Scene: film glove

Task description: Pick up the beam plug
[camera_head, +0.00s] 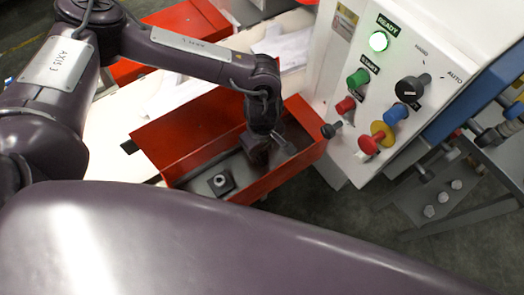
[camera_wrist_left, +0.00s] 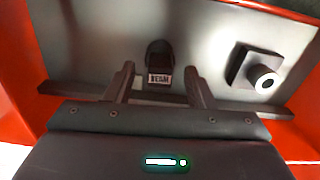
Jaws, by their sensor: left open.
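The beam plug (camera_wrist_left: 159,62), a small black piece with a white label that seems to read BEAM, is at the grey floor of the red box in the left wrist view. My left gripper (camera_wrist_left: 158,84) is open, with its two dark fingers apart and the plug showing between and just beyond their tips. Nothing is between the fingers in their grip. In the head view my left gripper (camera_head: 268,150) reaches down into the red box (camera_head: 187,122); I cannot pick out the plug there. My right gripper is not in view.
A dark square block with a round light-topped post (camera_wrist_left: 262,77) sits right of the plug; it also shows in the head view (camera_head: 221,184). Red box walls surround the gripper closely. A white control panel (camera_head: 345,75) with coloured knobs and a lit green lamp stands right of the box.

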